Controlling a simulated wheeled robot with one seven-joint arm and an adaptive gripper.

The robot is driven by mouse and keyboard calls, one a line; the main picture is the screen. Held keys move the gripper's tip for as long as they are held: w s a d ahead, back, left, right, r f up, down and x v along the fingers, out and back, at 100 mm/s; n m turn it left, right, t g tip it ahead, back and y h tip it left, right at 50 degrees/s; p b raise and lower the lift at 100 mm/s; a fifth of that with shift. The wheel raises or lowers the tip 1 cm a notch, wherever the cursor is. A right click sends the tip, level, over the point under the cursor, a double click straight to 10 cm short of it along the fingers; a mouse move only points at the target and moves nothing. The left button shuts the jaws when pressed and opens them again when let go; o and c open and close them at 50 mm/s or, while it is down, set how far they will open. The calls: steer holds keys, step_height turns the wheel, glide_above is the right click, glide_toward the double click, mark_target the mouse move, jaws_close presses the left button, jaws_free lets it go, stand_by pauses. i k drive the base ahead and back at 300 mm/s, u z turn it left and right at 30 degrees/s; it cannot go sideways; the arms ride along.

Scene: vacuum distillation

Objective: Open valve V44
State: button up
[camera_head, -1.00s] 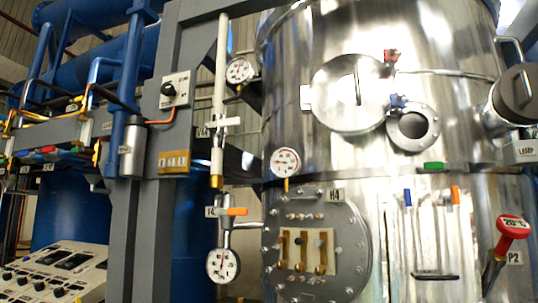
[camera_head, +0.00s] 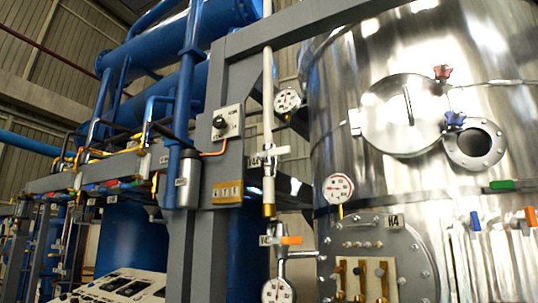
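A valve with a white handle (camera_head: 271,151) sits on the upright pale pipe (camera_head: 268,95) in the middle. The small tag (camera_head: 255,161) beside it seems to read V44, but it is too small to be sure. Its handle lies roughly crosswise to the pipe. Below it is a second valve with an orange handle (camera_head: 290,240), also roughly level, with a tag (camera_head: 265,240) starting V4 whose last digit I cannot read. My gripper is not in view.
A large steel vessel (camera_head: 330,120) fills the right side, with dial gauges (camera_head: 338,188) beside the pipe. A grey post (camera_head: 206,235) with a switch box (camera_head: 227,122) stands left of it. A control console (camera_head: 120,288) is at the lower left.

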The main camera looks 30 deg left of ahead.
mark_target(287, 150)
steer(key=z, duration=0.35)
steer(key=k, duration=0.85)
steer(key=z, duration=0.6)
steer(key=k, duration=0.5)
steer(key=u, duration=0.4)
steer(key=i, duration=0.7)
steer(key=u, duration=1.3)
steer(key=i, duration=0.45)
steer(key=u, duration=0.4)
